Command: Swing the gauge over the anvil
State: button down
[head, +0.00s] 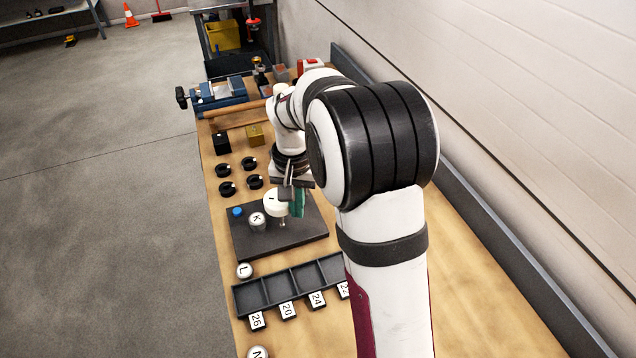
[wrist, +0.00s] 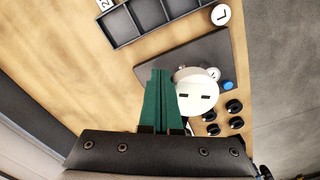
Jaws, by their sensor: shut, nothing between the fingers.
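The gauge (head: 275,207) is a white round head with a thin stem below it, over a dark plate (head: 300,238). A blue button (head: 237,211) is on the plate's far left corner. My gripper (head: 299,213) has green fingers, shut and empty, low over the plate. The fingers (wrist: 160,74) are right beside the gauge; contact is unclear.
A compartment tray (head: 270,290) with numbered tags lies nearer, with a cylinder lettered L (head: 244,270) at its left. Several black knobs (head: 226,188), a black block (head: 222,144), a brass block (head: 255,135) and a blue vise (head: 218,93) lie beyond. A wall is at the right.

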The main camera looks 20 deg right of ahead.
aim_at(271, 204)
jog(key=shift+w+a, duration=0.15)
jog(key=shift+a, duration=0.4)
jog(key=shift+w+a, duration=0.15)
jog(key=shift+a, duration=0.45)
jog(key=shift+w+a, duration=0.3)
jog(key=shift+a, duration=0.2)
jog(key=shift+w+a, duration=0.25)
jog(key=shift+a, duration=0.25)
jog(key=shift+w+a, duration=0.55)
jog(key=shift+a, duration=0.15)
jog(key=shift+s+d, duration=0.35)
jog(key=shift+d, duration=0.15)
jog(key=shift+r, duration=4.5)
